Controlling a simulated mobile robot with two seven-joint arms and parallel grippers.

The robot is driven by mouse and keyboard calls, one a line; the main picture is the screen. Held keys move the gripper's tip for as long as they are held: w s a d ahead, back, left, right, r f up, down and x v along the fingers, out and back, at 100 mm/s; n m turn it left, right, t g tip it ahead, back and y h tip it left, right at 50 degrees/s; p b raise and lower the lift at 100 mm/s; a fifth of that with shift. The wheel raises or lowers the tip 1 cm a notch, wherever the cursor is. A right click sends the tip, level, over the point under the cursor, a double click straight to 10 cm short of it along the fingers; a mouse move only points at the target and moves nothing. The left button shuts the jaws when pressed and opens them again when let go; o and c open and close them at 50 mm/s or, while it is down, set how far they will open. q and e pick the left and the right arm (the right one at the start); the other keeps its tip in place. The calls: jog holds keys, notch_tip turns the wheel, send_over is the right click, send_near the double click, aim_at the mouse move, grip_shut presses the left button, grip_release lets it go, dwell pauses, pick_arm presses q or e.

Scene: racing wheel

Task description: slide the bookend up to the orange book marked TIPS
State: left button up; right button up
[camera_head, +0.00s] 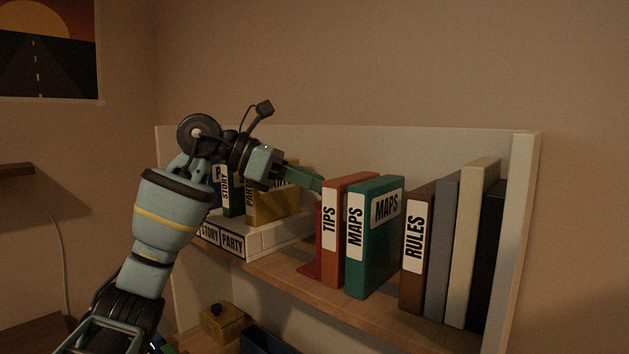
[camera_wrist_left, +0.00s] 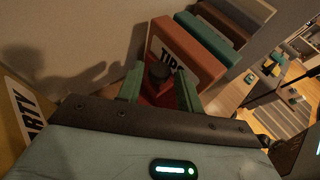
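The orange book marked TIPS (camera_head: 345,225) stands upright on the shelf, left of the teal MAPS book; it also shows in the left wrist view (camera_wrist_left: 190,52). The red bookend (camera_head: 311,270) stands just left of the TIPS book, with its base flat on the shelf. Any small gap between them is hard to judge. In the left wrist view the red bookend (camera_wrist_left: 162,98) has a dark round knob (camera_wrist_left: 158,75). My left gripper (camera_wrist_left: 160,78) has its green fingers apart, one on each side of the knob; in the head view it (camera_head: 318,184) reaches the bookend's top.
The teal MAPS book (camera_head: 375,240), then the brown RULES book (camera_head: 417,250) and several others stand to the right. A back panel (camera_head: 400,145) rises behind.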

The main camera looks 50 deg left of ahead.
pick_arm(q)
jog(key=shift+w+d+f, duration=0.15)
jog(key=shift+w+d, duration=0.2)
grip_shut()
jog(key=shift+a+p, duration=0.35)
jog(key=shift+a, duration=0.05)
grip_release()
